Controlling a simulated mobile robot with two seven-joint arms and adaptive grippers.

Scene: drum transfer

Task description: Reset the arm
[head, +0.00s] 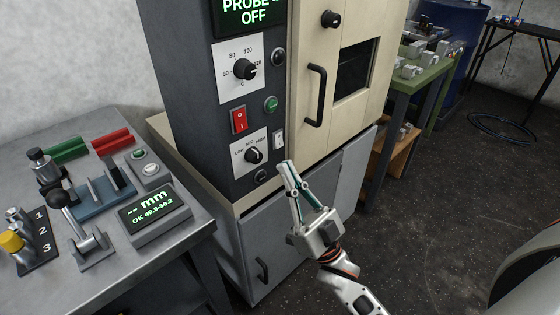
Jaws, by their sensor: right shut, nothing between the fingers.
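My right gripper (285,170) is shut and empty, with its fingers pointing up in front of the machine cabinet (215,110). My right arm comes up from the bottom of the view. The panel's display (250,12) reads "PROBE OFF". My left gripper does not show.
A grey bench (110,285) at the left holds a gauge with an "mm" display (152,208), a lever (70,205) and red and green blocks. A cream door with a black handle (315,95) is right of the panel. A green table (425,72) stands behind. Floor at right is mostly clear.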

